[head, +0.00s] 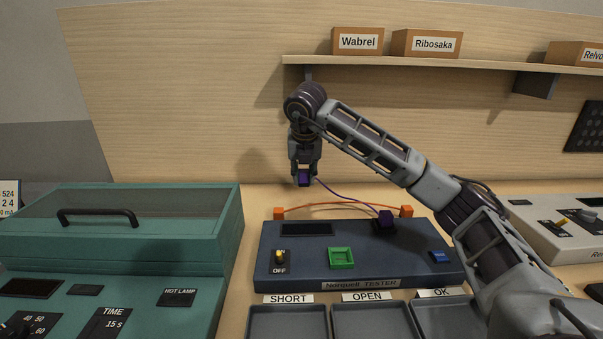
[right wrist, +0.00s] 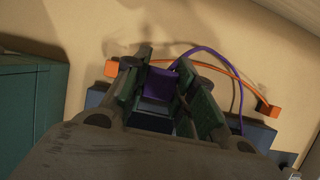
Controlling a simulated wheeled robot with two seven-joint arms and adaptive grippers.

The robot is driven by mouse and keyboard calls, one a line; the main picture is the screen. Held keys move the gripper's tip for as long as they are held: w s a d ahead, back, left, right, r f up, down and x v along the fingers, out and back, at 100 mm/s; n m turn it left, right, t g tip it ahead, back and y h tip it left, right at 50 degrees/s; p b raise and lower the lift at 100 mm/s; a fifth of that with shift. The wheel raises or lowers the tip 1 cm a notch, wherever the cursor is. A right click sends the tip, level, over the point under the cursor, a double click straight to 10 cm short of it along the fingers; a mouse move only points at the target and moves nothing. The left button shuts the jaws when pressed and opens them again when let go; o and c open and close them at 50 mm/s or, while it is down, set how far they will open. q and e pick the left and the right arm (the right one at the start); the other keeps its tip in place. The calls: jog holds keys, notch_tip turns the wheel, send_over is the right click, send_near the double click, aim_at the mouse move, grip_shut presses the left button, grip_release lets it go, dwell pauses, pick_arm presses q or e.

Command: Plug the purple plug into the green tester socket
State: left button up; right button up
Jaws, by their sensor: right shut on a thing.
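The purple plug (head: 304,179) is held in my right gripper (head: 304,174), above and behind the tester's back left part. The plug also shows between the fingers in the right wrist view (right wrist: 161,84). A purple cord runs from it to a dark purple block (head: 385,219) on the tester. The green tester socket (head: 341,258) is a square frame on the front middle of the dark blue tester (head: 300,257). The plug is apart from the socket, higher and farther back. My left gripper is not in view.
An orange cable (head: 340,204) with orange end blocks arches behind the tester. A teal machine (head: 150,240) with a handled lid stands at left. Grey trays (head: 372,318) marked SHORT, OPEN and OK lie in front. A shelf (head: 430,64) with boxes hangs above; a pale console (head: 560,225) stands right.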

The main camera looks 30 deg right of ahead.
jog(key=s+a+b, duration=0.1)
jog(key=s+a, duration=0.1)
jog(key=s, duration=2)
jog(key=shift+b, duration=0.35)
dwell(1.3)
jog(key=shift+w+a, duration=0.1)
dwell(0.5)
jog(key=shift+f+b, duration=2)
jog(key=shift+f, duration=0.25)
dwell(1.3)
